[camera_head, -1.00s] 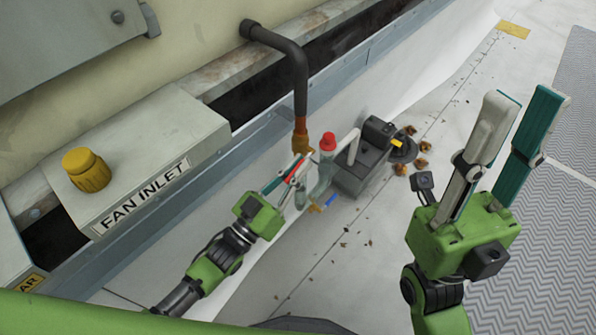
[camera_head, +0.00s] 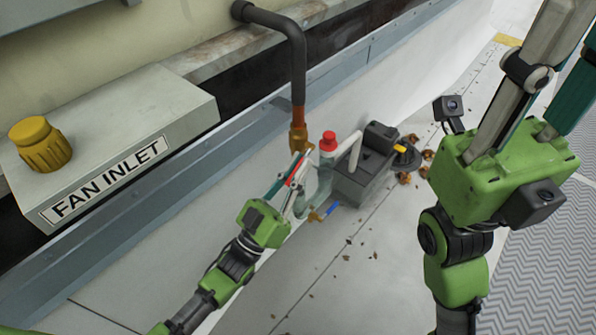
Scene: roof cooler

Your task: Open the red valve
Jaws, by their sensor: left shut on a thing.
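The red valve handle (camera_head: 291,181) shows as a small red strip below the brass fitting (camera_head: 298,138) at the end of the dark pipe. My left gripper (camera_head: 296,172) reaches in from the lower left and is shut on this handle. Its fingers hide most of the handle, so its exact angle is hard to read. My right gripper (camera_head: 556,62) is raised at the upper right, with its two fingers apart and nothing seen between them. Its fingertips are cut off by the picture's edge.
Close right of the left fingers stand a clear bottle with a red cap (camera_head: 328,141), a blue-handled valve (camera_head: 331,209) and a grey pump unit (camera_head: 360,178). The FAN INLET box (camera_head: 130,130) with a yellow knob (camera_head: 40,144) is at left. Debris dots the pale floor.

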